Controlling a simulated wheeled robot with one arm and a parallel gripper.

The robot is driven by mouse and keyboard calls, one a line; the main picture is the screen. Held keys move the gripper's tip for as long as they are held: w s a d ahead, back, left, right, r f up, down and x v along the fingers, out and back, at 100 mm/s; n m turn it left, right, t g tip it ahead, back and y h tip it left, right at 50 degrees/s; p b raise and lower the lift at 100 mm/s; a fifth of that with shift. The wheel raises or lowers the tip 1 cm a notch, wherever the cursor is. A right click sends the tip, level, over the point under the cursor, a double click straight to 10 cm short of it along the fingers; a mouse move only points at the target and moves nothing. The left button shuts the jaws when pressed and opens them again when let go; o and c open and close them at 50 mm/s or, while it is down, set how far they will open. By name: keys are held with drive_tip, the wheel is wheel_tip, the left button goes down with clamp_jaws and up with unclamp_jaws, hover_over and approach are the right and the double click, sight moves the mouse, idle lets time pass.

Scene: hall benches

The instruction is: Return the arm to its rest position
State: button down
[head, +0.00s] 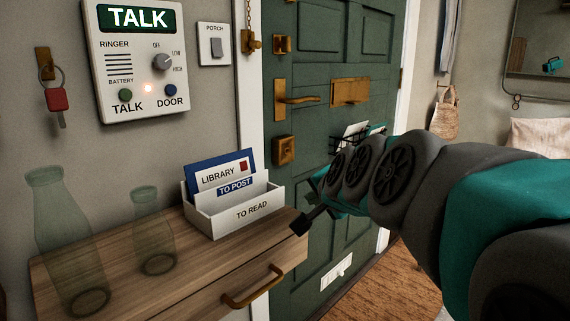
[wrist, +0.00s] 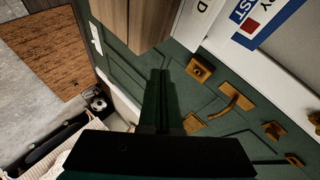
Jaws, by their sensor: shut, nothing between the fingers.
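My gripper (head: 303,222) is at the end of my grey and teal arm, which reaches in from the right in the head view. Its dark fingers point left, near the right end of the wooden shelf (head: 170,272) and in front of the green door (head: 345,55). In the wrist view the fingers (wrist: 160,75) are shut together and hold nothing. The shelf's end (wrist: 150,22) shows just beyond them there. I cannot tell the exact gap between the fingers and the shelf.
A white letter holder (head: 235,214) and two glass bottles, one large (head: 65,235) and one small (head: 152,230), stand on the shelf. An intercom panel (head: 135,65) hangs above. The door has brass handles (head: 290,99). A brown mat (head: 375,290) lies on the floor.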

drive_tip(key=s+d+f+n+g+h, duration=0.1)
drive_tip(key=s+d+f+n+g, duration=0.2)
drive_tip(key=s+f, duration=0.5)
drive_tip(key=s+d+f+n+g+h, duration=0.1)
drive_tip(key=s+d+f+n+g, duration=0.2)
drive_tip(key=s, duration=1.1)
drive_tip(key=s+d+f+n+g, duration=0.3)
drive_tip(key=s+f+g, duration=0.4)
drive_tip(key=s+f, duration=0.5)
drive_tip(key=shift+d+f+n+h, duration=0.2)
drive_tip(key=shift+f+n+h, duration=0.2)
drive_tip(key=shift+f+n, duration=0.15)
